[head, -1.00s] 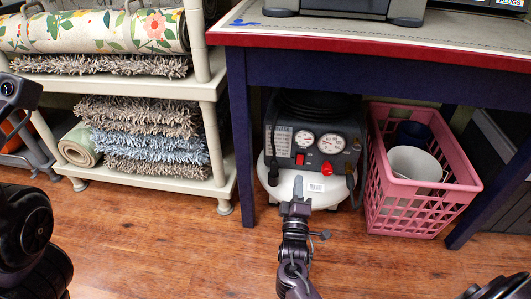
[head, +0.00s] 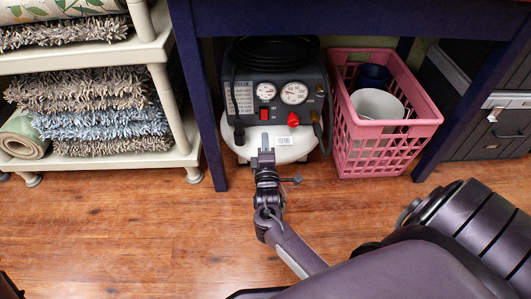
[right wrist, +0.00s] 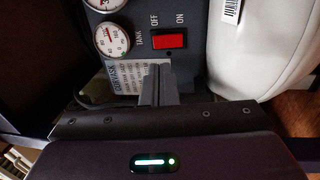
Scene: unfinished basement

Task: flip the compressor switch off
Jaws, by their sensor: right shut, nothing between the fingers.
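The compressor (head: 318,75) stands on the floor under the blue table, with a dark panel, two gauges and a white tank. Its red rocker switch (head: 264,115) is low on the panel. In the right wrist view the switch (right wrist: 169,40) lies between the printed words OFF, on the left, and ON, on the right. I cannot tell which side is pressed. My right gripper (head: 265,139) is shut and empty, in front of the compressor just below the switch. In the right wrist view its fingers (right wrist: 157,84) point toward the panel, apart from the switch in the picture. My left gripper is out of view.
A pink basket (head: 390,130) with a white bucket and a blue container stands right of the compressor. The blue table leg (head: 197,100) is close on its left. A shelf (head: 90,163) with rugs is farther left. The wooden floor in front is clear.

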